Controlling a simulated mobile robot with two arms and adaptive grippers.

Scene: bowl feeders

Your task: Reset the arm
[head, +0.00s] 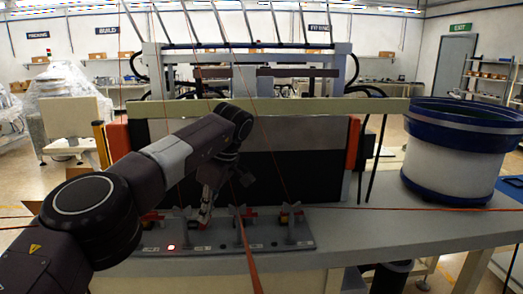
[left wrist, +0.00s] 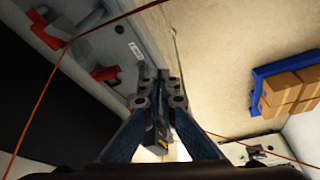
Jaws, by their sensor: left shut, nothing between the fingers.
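My left arm comes in from the left in the head view, bends at a dark elbow and hangs down over the front of the machine. My left gripper (head: 207,208) points down at the grey fixture plate (head: 280,246) on the table; whether it touches the plate cannot be told. In the left wrist view the gripper (left wrist: 160,80) has its two fingers together with nothing between them. Red clamps (left wrist: 106,73) stand on the plate to the left of the fingers. My right gripper is not in view.
A blue-rimmed feeder bowl (head: 462,118) stands at the right of the grey table (head: 400,225). The machine frame (head: 270,105) rises behind the plate. Thin orange cables cross the view. Cardboard boxes (left wrist: 290,92) on a blue pallet lie below at right in the wrist view.

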